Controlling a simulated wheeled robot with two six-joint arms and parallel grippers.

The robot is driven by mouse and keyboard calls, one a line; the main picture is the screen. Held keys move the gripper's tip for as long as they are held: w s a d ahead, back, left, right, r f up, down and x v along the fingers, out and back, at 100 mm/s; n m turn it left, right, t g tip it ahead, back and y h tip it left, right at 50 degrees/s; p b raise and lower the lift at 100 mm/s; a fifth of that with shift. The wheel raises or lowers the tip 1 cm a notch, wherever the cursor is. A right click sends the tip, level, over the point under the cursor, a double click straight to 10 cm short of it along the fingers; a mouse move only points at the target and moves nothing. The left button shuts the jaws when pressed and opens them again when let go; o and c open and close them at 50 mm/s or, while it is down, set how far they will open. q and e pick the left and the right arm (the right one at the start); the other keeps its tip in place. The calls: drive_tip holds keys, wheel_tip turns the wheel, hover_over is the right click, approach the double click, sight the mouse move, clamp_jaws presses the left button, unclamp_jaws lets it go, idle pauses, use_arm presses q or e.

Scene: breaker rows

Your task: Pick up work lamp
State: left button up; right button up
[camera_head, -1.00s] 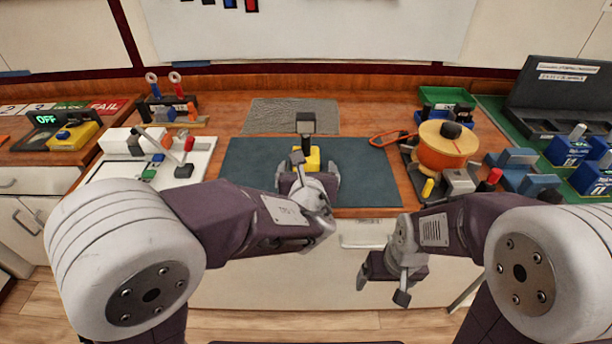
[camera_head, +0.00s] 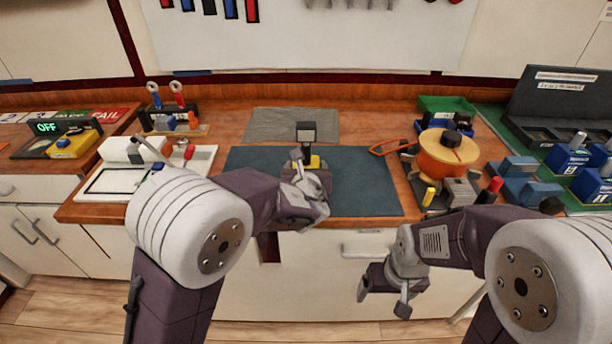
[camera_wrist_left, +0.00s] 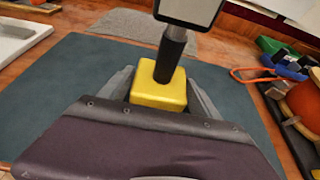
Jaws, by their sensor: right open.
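The work lamp (camera_head: 306,132) stands upright on the dark mat, with a yellow block base, a black neck and a grey-framed head. In the left wrist view its yellow base (camera_wrist_left: 159,89) is near the middle and its head is cut off by the top edge. My left gripper (camera_head: 308,168) is at the base, with one finger on each side, close against it. I cannot tell whether the fingers press on it. Part of the base is hidden behind the gripper. My right gripper (camera_head: 383,291) is open and empty, low in front of the counter.
The dark mat (camera_head: 365,185) is mostly clear around the lamp. A white tray (camera_head: 110,180) lies to the left. An orange round device (camera_head: 445,155) with a cable loop and several blue blocks stand to the right. A grey cloth (camera_head: 290,123) lies behind.

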sight(308, 152)
use_arm(q)
clamp_jaws()
drive_tip(key=shift+r, duration=0.15)
drive_tip(key=shift+w+r, duration=0.1)
drive_tip(key=shift+r, duration=0.2)
drive_tip(key=r, duration=0.1)
drive_tip(key=r+p, duration=0.2)
drive_tip(key=r, duration=0.1)
drive_tip(key=shift+d, duration=0.25)
drive_tip(key=s+d+r+p, duration=0.3)
drive_tip(key=s+d+r, duration=0.3)
drive_tip(key=d, duration=0.3)
drive_tip(key=shift+d, duration=0.3)
drive_tip(key=shift+a, duration=0.1)
